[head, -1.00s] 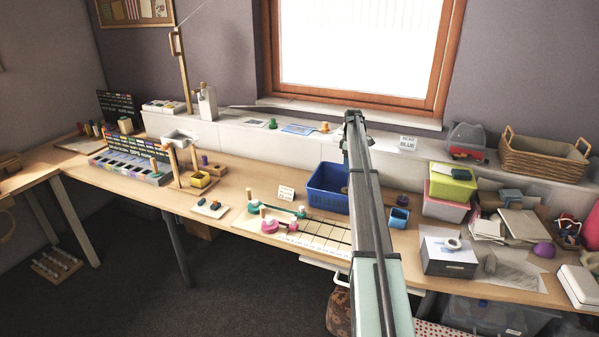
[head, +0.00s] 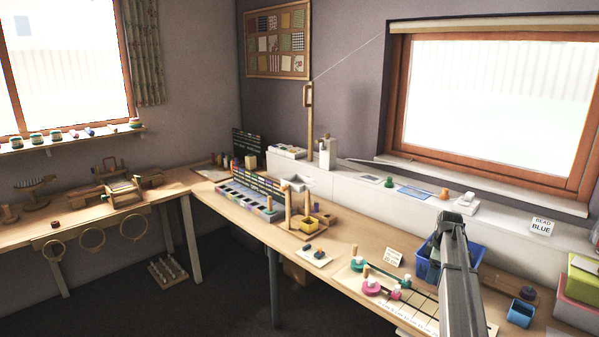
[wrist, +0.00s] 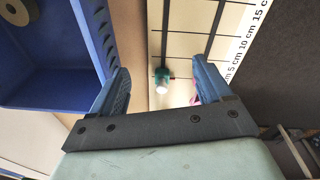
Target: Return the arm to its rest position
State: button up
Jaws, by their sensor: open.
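My gripper (head: 452,218) is open and empty, at the end of my arm in the lower right of the head view. It appears in front of the blue bin (head: 428,270) and hides part of it. In the wrist view my open fingers (wrist: 160,78) point over the bench, with the blue bin (wrist: 50,85) to their left. A teal piece with a white top (wrist: 162,78) shows between the fingers, apart from them. A pink piece is partly hidden by the right finger.
A gridded ruler mat (head: 425,312) lies by the bin, with pink and teal pieces at its left. A small blue cup (head: 520,313) stands right of my arm. A card reading "BEAD BLUE" (head: 542,226) is on the ledge.

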jog(key=s+a+f+y, duration=0.2)
jog(key=s+a+f, duration=0.1)
jog(key=s+a, duration=0.4)
jog(key=s+a+f+y, duration=0.25)
jog(key=s+a, duration=0.25)
jog(key=s, duration=0.4)
jog(key=s+a+f+m+g, duration=0.1)
jog(key=s+a+f+m, duration=0.1)
jog(key=s+a+f, duration=0.45)
jog(key=s+a+f+m+g+h, duration=0.15)
jog(key=s+f, duration=0.25)
jog(key=f, duration=0.5)
jog(key=s+a+f+m+g, duration=0.1)
jog(key=s+a+f+m, duration=0.3)
jog(key=f, duration=0.4)
jog(key=s+a+f+m+g+h, duration=0.1)
jog(key=s+f, duration=0.3)
jog(key=s, duration=0.6)
jog(key=s+a+f+m+g+h, duration=0.1)
jog(key=s+f, duration=0.4)
jog(key=s, duration=0.5)
jog(key=s+a+f+m+g+h, duration=0.1)
jog(key=s+a+f+m+g, duration=0.1)
jog(key=s, duration=0.8)
notch_tip(320, 180, down, 2)
jog(key=shift+a+f+h, duration=0.15)
jog(key=shift+a+h, duration=0.15)
jog(key=shift+a, duration=0.4)
